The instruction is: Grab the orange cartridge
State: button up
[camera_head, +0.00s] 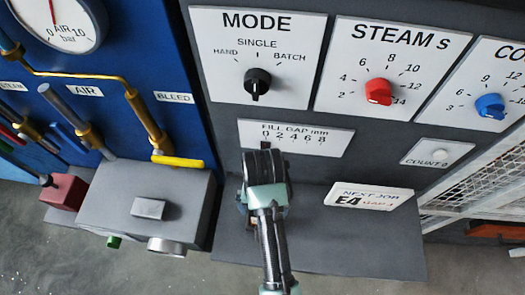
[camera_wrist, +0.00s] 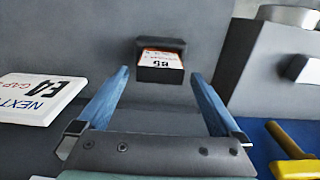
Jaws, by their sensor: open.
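A dark block with a white label and an orange edge, which looks like the orange cartridge (camera_wrist: 160,66), sits in a dark holder at the upper middle of the wrist view. The label's marking shows upside down. My gripper (camera_wrist: 160,76) is open, its two blue fingers spread to the left and right of the cartridge's line, with nothing held between them. How far the fingertips are from the cartridge is hard to tell. In the head view my gripper (camera_head: 258,208) is over the grey shelf, and my arm mostly hides the cartridge.
A grey box (camera_head: 145,205) with a yellow lever (camera_head: 178,161) stands left of my gripper. A NEXT JOB sign (camera_head: 370,196) is on the right. The panel behind carries a black mode knob (camera_head: 257,83), a red knob (camera_head: 378,91) and a blue knob (camera_head: 489,105).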

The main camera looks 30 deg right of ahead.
jog(key=shift+s+f+p, duration=0.15)
jog(key=shift+f+p, duration=0.2)
jog(key=shift+f, duration=0.4)
jog(key=shift+f+p, duration=0.55)
jog(key=shift+f, duration=1.65)
jog(key=c, duration=1.3)
